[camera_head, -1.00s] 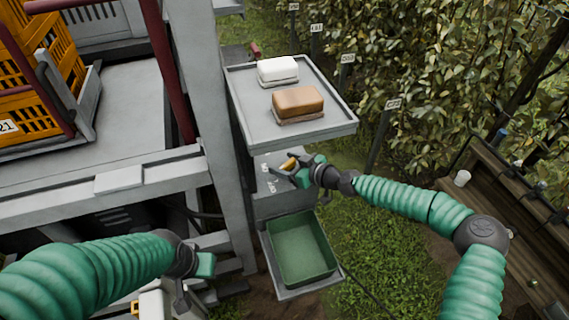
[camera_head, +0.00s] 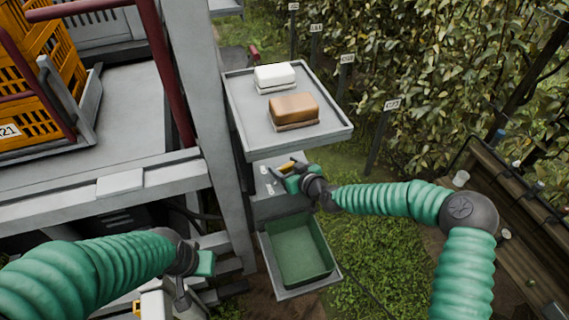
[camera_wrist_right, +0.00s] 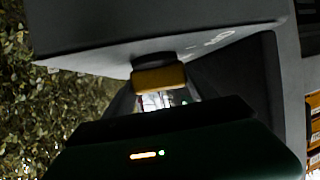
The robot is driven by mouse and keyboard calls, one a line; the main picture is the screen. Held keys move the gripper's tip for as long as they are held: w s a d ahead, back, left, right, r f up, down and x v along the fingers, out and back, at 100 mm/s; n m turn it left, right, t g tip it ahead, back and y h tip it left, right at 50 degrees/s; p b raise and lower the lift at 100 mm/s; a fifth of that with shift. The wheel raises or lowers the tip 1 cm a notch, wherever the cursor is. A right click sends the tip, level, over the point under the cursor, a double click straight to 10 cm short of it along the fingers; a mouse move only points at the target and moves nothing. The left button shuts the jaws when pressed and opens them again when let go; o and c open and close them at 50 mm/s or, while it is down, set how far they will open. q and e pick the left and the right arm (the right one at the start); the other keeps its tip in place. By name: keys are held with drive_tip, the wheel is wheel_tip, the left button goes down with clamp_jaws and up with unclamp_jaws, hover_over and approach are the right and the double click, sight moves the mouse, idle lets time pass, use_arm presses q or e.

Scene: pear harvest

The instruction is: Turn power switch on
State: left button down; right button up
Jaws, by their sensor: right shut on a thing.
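A grey switch box (camera_head: 285,205) hangs below the upper tray, beside the grey post. A small yellow switch handle (camera_head: 286,167) stands out from it; it also shows in the right wrist view (camera_wrist_right: 159,78). My right gripper (camera_head: 282,171) is at this handle and shut on it. In the right wrist view its dark fingers (camera_wrist_right: 158,98) lie on both sides of the handle, partly in shadow. My left gripper (camera_head: 193,282) is at the lower left, away from the box; its jaw gap is not clear.
Above my right gripper, a grey tray (camera_head: 240,110) carries a white block (camera_head: 275,76) and a brown block (camera_head: 294,109). Below is a green bin (camera_head: 300,252). Orange crates (camera_head: 30,75) stand at the upper left, leafy trees (camera_head: 450,70) at the right.

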drive_tip(key=m+h, duration=0.1)
drive_tip(key=m+t+h+p, duration=0.1)
drive_tip(key=h, duration=0.1)
drive_tip(key=shift+a+r+m+t, duration=0.15)
drive_tip(key=shift+m+t, duration=0.15)
drive_tip(key=m+h, duration=0.3)
drive_tip(key=h, duration=0.1)
drive_tip(key=shift+t+p, duration=0.3)
drive_tip(key=shift+p, duration=0.1)
drive_tip(key=shift+d+m+h, duration=0.2)
drive_tip(key=shift+m+h, duration=1.2)
drive_tip(key=shift+m, duration=0.1)
drive_tip(key=o, duration=1.4)
drive_tip(key=shift+c, duration=0.2)
drive_tip(key=shift+f, duration=0.2)
drive_tip(key=shift+s+a, duration=0.1)
